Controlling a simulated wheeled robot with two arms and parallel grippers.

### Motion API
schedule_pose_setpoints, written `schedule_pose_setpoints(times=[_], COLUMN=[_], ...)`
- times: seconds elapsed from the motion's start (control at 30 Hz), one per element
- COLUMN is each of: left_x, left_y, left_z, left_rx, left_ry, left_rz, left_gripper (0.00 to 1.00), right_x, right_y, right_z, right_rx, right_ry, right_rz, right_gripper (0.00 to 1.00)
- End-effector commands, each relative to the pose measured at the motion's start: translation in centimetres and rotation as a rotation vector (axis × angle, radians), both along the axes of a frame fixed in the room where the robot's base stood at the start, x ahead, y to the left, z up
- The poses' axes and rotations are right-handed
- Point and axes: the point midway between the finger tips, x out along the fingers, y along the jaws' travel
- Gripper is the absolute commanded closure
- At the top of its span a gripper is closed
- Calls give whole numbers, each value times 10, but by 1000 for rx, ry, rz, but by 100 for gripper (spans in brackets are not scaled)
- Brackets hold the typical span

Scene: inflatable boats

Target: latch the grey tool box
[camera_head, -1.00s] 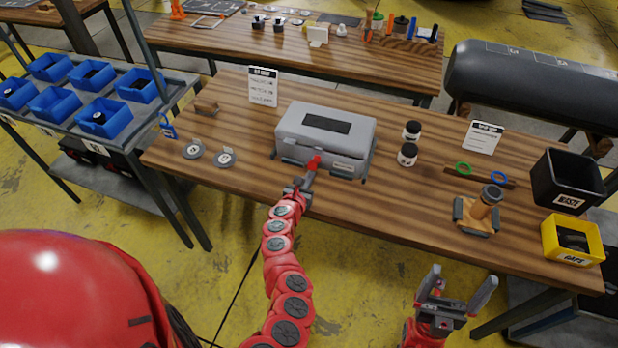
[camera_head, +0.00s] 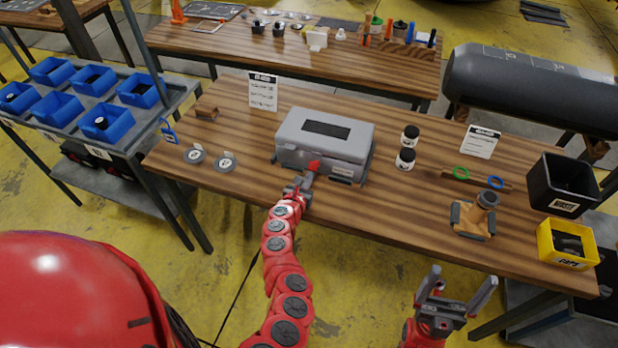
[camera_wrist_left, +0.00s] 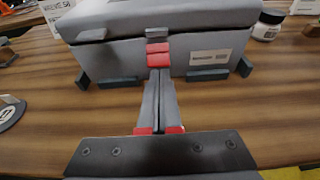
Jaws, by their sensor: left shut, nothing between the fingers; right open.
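The grey tool box (camera_head: 346,147) stands on the wooden table with its lid (camera_head: 288,125) down. A red latch (camera_head: 314,165) sits at the middle of its front. In the left wrist view the latch (camera_wrist_left: 157,48) lies across the seam between lid and body (camera_wrist_left: 222,60). My left gripper (camera_head: 306,181) is shut and empty in front of the box. Its fingers (camera_wrist_left: 159,85) point at the latch, with the tips at its lower end; I cannot tell whether they touch. The tips partly cover the box front. My right gripper (camera_head: 460,291) is open and empty, in front of the table.
Two dark-lidded jars (camera_head: 405,159) stand right of the box. Two grey discs (camera_head: 225,162) lie to its left and a sign (camera_head: 263,92) stands behind. An orange-brown device (camera_head: 475,216), a black bin (camera_head: 563,184) and a yellow bin (camera_head: 568,242) are at the right. Table front centre is clear.

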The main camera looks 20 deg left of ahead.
Motion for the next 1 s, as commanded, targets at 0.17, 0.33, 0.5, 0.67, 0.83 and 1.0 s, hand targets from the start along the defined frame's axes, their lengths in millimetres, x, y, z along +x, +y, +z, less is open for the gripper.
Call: schedule_pose_setpoints(times=[0.17, 0.33, 0.5, 0.67, 0.83, 1.0], left_x=[2, 4, 5, 5, 6, 9], left_y=[0, 0, 0, 0, 0, 0], left_z=[8, 15, 15, 15, 17, 22], left_rx=[0, 0, 0, 0, 0, -1], left_ry=[-1, -1, 0, 0, 0, -1], left_rz=[0, -1, -1, 0, -1, -2], left_gripper=[100, 100, 100, 100, 100, 100], right_x=[0, 0, 0, 0, 0, 0], right_y=[0, 0, 0, 0, 0, 0], right_z=[8, 13, 14, 13, 15, 20], right_rx=[0, 0, 0, 0, 0, 0], right_ry=[0, 0, 0, 0, 0, 0], right_rz=[0, 0, 0, 0, 0, 0], right_gripper=[8, 8, 8, 8, 8, 8])
